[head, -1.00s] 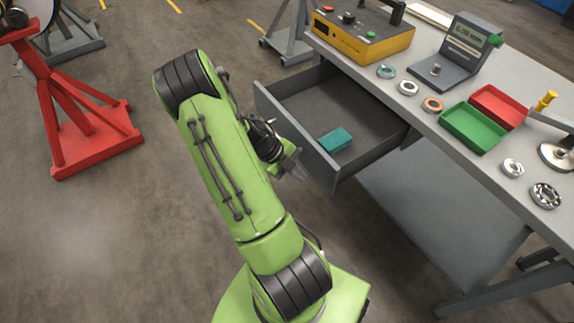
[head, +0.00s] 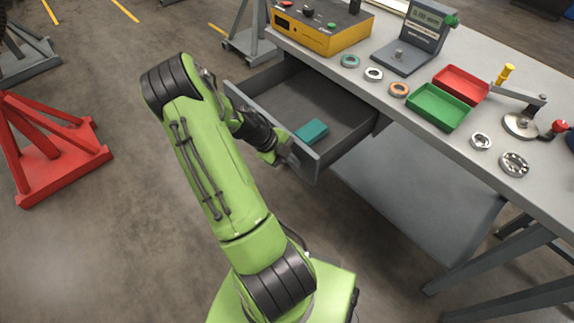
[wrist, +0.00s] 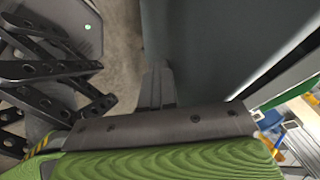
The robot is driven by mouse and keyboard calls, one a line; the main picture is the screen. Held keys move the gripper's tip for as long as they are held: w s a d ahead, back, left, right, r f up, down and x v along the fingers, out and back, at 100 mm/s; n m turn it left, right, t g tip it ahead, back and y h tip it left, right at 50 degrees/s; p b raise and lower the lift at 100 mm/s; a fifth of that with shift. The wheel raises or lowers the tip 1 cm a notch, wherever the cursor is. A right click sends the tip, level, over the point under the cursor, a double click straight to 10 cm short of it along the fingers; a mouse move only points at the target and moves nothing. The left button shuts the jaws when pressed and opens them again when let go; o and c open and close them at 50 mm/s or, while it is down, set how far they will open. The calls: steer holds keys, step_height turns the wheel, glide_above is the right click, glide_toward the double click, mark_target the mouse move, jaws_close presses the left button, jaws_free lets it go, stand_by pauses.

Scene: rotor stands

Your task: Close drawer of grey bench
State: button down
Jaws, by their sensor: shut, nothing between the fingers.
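The grey bench (head: 415,132) has its drawer (head: 268,98) pulled well out on the left side. A teal box (head: 311,131) lies inside the drawer near its front panel. My gripper (head: 291,155) is at the outer face of the drawer front, toward the right end of that panel. It looks against or very near the panel; the exact contact is hidden. In the wrist view my shut, empty fingers (wrist: 157,84) point along a dark grey panel (wrist: 215,45), which looks like the drawer front.
On the bench top stand a yellow box (head: 322,28), a grey gauge stand (head: 411,42), red (head: 461,84) and green (head: 438,108) trays, and several rings. A red stand (head: 52,155) is at the left. The floor between it and my arm is clear.

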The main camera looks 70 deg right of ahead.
steer(key=b, duration=0.6)
glide_above(344, 136)
steer(key=shift+s+d, duration=0.1)
steer(key=shift+d, duration=0.05)
steer(key=shift+f, duration=0.1)
